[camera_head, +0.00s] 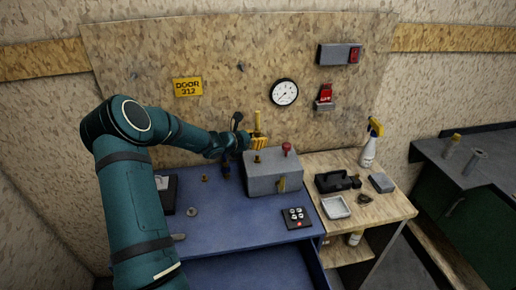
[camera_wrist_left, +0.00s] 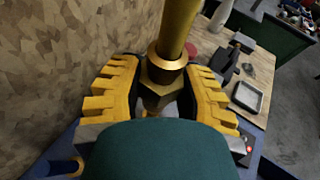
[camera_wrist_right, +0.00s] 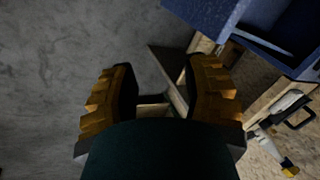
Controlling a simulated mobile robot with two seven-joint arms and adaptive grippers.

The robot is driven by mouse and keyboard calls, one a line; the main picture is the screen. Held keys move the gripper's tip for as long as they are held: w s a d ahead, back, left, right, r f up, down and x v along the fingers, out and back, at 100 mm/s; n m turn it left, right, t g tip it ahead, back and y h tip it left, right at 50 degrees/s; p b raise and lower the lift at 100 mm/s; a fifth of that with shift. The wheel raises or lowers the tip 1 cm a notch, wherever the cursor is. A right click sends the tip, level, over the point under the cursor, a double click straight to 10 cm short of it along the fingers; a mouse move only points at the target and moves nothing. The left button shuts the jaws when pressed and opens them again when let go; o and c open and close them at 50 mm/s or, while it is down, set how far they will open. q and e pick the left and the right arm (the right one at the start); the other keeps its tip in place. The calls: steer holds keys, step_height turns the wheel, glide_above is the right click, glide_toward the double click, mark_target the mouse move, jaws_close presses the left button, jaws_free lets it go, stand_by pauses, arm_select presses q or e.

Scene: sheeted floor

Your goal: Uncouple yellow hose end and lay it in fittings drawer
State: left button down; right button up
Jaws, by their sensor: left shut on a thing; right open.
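The yellow hose end (camera_head: 257,121) stands upright above the grey box (camera_head: 273,180) on the blue bench. In the left wrist view it is a yellow tube (camera_wrist_left: 178,28) with a brass collar and hex nut. My left gripper (camera_head: 258,143) is shut on it. A brass port (camera_head: 257,158) shows on the box top just below the gripper; I cannot tell whether the hose end is joined to it. The open blue drawer (camera_head: 250,270) is at the bottom of the head view. My right gripper (camera_wrist_right: 162,70) is open and empty, over the grey floor.
The box has a red knob (camera_head: 286,148) and a yellow lever (camera_head: 282,185). A black button pad (camera_head: 296,217) lies on the bench front. A wooden side table (camera_head: 375,205) at right holds a white tray (camera_head: 335,207) and a spray bottle (camera_head: 369,150).

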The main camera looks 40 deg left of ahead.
mark_target(256, 130)
arm_select(q)
steer(key=shift+r+p, duration=1.05)
steer(key=shift+r, duration=0.8)
